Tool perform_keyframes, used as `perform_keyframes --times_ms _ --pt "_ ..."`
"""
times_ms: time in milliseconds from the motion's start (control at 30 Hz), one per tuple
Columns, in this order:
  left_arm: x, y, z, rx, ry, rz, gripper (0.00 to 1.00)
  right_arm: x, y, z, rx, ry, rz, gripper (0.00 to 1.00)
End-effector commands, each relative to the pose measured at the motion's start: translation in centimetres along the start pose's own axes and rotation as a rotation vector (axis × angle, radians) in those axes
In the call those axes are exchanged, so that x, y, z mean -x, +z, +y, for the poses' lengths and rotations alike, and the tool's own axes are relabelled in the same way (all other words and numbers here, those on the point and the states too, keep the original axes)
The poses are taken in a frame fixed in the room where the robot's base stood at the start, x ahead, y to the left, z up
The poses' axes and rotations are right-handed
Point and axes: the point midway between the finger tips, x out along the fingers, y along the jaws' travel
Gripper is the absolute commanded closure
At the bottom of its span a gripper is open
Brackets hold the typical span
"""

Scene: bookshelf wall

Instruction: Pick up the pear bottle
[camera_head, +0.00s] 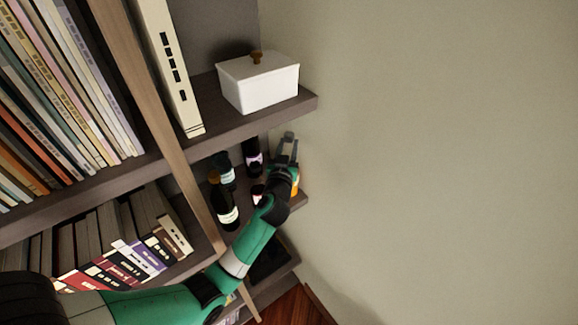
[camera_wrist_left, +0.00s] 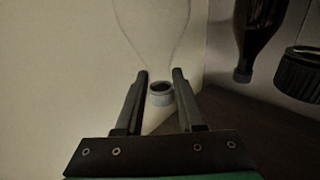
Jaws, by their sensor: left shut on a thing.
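The pear bottle (camera_wrist_left: 160,98) shows in the left wrist view as a clear glass outline that narrows to a neck with a grey ring and dark mouth. My left gripper (camera_wrist_left: 159,76) has one finger on each side of this neck and is shut on it. In the head view my left gripper (camera_head: 288,142) is at the right end of the middle shelf, near the wall. In that view I cannot make out the bottle clearly behind the gripper and wrist. My right gripper is not in view.
Dark bottles (camera_head: 228,212) stand left of my left wrist, another (camera_head: 253,158) behind it. An orange item (camera_head: 295,186) is partly hidden by the wrist. A white lidded box (camera_head: 258,86) sits on the shelf above. The right side is bare wall (camera_head: 450,150).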

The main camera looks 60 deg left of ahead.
Motion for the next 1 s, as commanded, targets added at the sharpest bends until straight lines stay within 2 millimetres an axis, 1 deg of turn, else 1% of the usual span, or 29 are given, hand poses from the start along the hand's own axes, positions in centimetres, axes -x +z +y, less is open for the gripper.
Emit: perform_keyframes --times_ms 233,700,1000 --pt "0.0 -0.8 0.0 0.002 0.000 0.006 1.00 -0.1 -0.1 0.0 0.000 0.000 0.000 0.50" --pt "0.0 -3.9 0.0 0.002 0.001 0.006 1.00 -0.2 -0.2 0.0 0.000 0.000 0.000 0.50" --pt "2.8 -3.6 0.0 0.001 0.002 0.005 1.00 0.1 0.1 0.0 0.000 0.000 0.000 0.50"
